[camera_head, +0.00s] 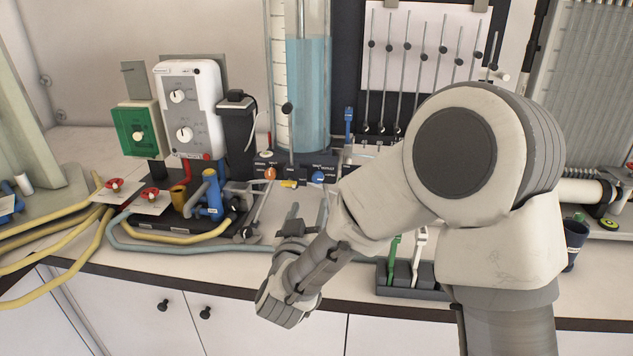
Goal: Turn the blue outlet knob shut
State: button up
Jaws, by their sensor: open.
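The blue knob (318,177) sits on the dark base block below the tall cylinder of blue liquid. It faces me, to the right of an orange knob (270,173). My gripper (308,211) is in front of and below the blue knob, its fingers pointing away toward the base block. The fingers are apart and nothing shows between them. The gripper looks clear of the knob, though the exact gap is hard to judge. My wrist and forearm hide part of the bench and the base to the right of the knob.
The liquid cylinder (308,85) rises behind the knobs. Blue pipework (212,195) and a grey hose (150,243) lie to the left. A dark holder with green and white tools (408,291) stands at the front edge. Red valve handles (115,184) are further left.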

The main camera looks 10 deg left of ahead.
aim_at(318, 180)
jog(key=w, duration=1.1)
grip_shut()
